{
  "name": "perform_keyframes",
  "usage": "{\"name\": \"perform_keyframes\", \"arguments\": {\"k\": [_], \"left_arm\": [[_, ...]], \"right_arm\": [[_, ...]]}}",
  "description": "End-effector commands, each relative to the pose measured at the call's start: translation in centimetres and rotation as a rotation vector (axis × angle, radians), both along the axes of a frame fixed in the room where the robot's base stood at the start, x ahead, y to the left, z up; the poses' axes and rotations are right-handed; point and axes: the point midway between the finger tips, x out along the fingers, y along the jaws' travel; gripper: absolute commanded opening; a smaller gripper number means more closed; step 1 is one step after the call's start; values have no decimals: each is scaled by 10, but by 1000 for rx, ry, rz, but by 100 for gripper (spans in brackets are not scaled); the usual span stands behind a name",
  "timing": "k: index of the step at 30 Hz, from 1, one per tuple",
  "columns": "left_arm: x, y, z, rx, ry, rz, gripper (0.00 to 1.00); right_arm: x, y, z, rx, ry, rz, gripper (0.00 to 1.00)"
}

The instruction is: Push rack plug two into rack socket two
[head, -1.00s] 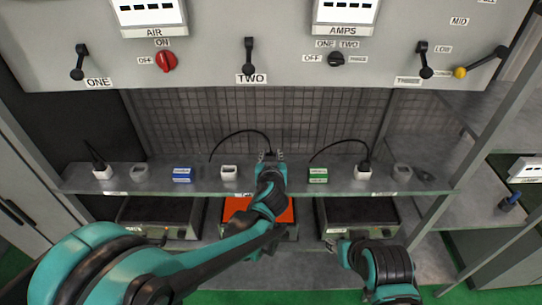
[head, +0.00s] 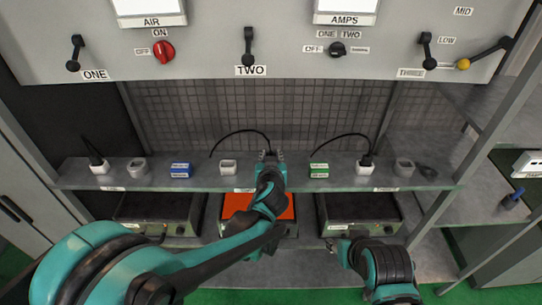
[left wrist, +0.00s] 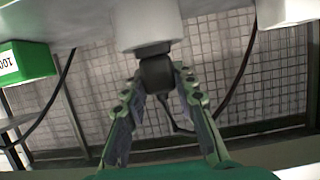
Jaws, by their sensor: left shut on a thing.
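My left gripper (head: 270,156) is over the middle of the shelf and shut on a black plug (left wrist: 157,74), seen best in the left wrist view. A white socket (left wrist: 145,25) is directly in line with the plug. The plug's dark end meets the socket's mouth, and I cannot tell how deep it sits. In the head view my gripper hides this plug and socket. A black cable (head: 241,133) arches behind the gripper. My right gripper (head: 343,250) is low, in front of the shelf, and its fingers are too unclear to read.
A blue block (head: 181,170) is farther left. Plugs stand in the left socket (head: 99,167) and right socket (head: 365,168). A lever panel (head: 300,60) overhangs behind.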

Motion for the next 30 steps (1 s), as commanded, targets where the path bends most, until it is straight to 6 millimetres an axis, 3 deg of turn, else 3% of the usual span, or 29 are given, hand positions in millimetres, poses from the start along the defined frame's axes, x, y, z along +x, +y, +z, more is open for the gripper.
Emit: {"name": "perform_keyframes", "arguments": {"k": [9, 10, 12, 13, 23, 30], "left_arm": [[0, 0, -9, 0, 0, 0, 0], [0, 0, -9, 0, 0, 0, 29], [0, 0, -8, 0, 0, 0, 48], [0, 0, -8, 0, 0, 0, 51], [-2, 0, -7, 0, 0, 0, 51], [-34, 0, 4, 0, 0, -2, 51]], "right_arm": [[0, 0, -9, 0, 0, 0, 40], [0, 0, -8, 0, 0, 0, 40], [0, 0, -8, 0, 0, 0, 40], [0, 0, -7, 0, 0, 0, 40], [0, 0, -7, 0, 0, 0, 40], [0, 0, -7, 0, 0, 0, 40]]}}
